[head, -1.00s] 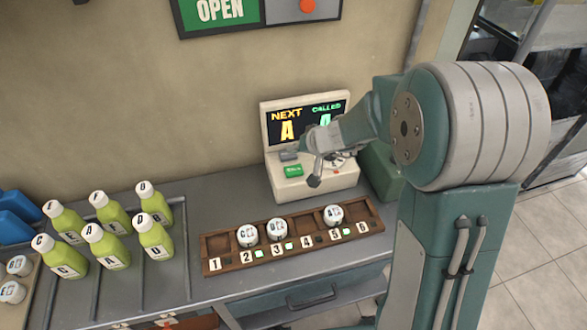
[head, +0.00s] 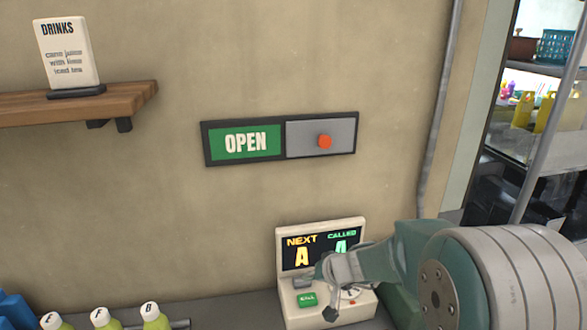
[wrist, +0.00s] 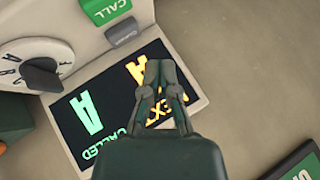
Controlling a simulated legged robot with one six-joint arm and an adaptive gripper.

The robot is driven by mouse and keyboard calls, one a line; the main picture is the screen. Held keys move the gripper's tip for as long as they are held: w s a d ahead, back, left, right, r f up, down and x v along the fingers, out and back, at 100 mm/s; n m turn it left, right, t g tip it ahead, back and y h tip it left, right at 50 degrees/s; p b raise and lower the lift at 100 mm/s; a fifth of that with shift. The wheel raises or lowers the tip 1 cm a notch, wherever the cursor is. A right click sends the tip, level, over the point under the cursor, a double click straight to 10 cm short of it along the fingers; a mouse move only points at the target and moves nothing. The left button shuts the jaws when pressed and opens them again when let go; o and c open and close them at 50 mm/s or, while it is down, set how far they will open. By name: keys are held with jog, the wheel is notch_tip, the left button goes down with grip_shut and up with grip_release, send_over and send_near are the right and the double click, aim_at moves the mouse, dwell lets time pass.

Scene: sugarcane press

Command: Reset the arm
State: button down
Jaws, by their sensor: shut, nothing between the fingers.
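My gripper (wrist: 160,78) is shut and empty. In the wrist view its fingers are together in front of the lit screen (wrist: 92,135) and cover part of the orange NEXT side. In the head view my arm comes in from the right, and its end is in front of the calling machine (head: 320,230). The machine's screen reads NEXT A and CALLED A. Its green CALL button (head: 307,299) shows left of my gripper. The lettered dial (wrist: 36,65) shows in the wrist view and is partly hidden in the head view.
An OPEN sign (head: 245,142) with a red button (head: 324,142) hangs on the wall above the machine. A shelf (head: 80,103) with a drinks card (head: 68,52) is at upper left. Green bottles (head: 155,316) stand at the bottom left. The wall between is clear.

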jog(key=s+d+r+h, duration=0.2)
jog(key=s+d+r, duration=0.1)
jog(key=s, duration=0.6)
jog(key=s+d+r+h, duration=0.2)
jog(key=s+d+r, duration=0.2)
jog(key=s, duration=0.5)
jog(key=s+d+r+h, duration=0.2)
jog(key=s+r, duration=0.4)
jog(key=s, duration=0.3)
jog(key=shift+s+d+m+h, duration=0.3)
jog(key=shift+s+d, duration=0.1)
jog(key=shift+d, duration=0.45)
